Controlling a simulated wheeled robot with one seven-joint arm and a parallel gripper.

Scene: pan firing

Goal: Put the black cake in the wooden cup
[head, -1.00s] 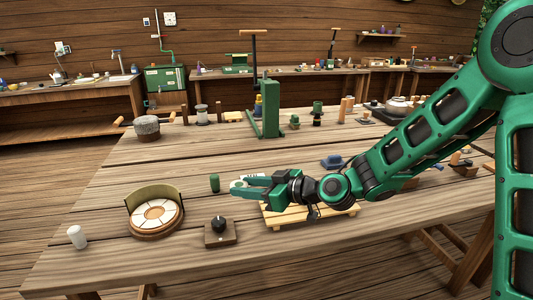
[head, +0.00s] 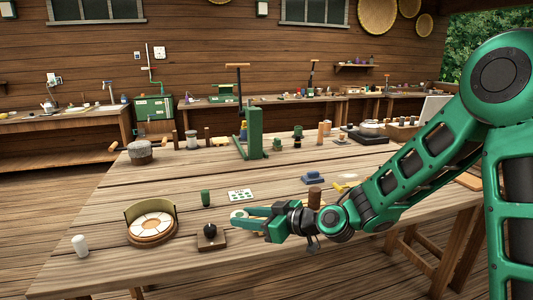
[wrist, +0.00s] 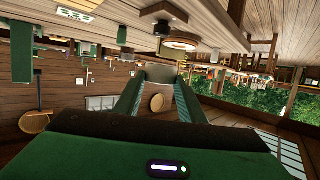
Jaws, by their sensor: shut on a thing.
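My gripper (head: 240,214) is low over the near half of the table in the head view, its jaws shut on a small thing. A pale, ring-like patch shows at the tips, but I cannot make out a black cake there. A black round knob-like thing (head: 210,231) sits on a square wooden base left of the gripper.
A round segmented dish with a curved back (head: 151,228) and a white cylinder (head: 80,246) stand left. A green cup (head: 205,197) and a dotted white card (head: 240,194) lie behind the gripper. A green press (head: 252,145) stands farther back.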

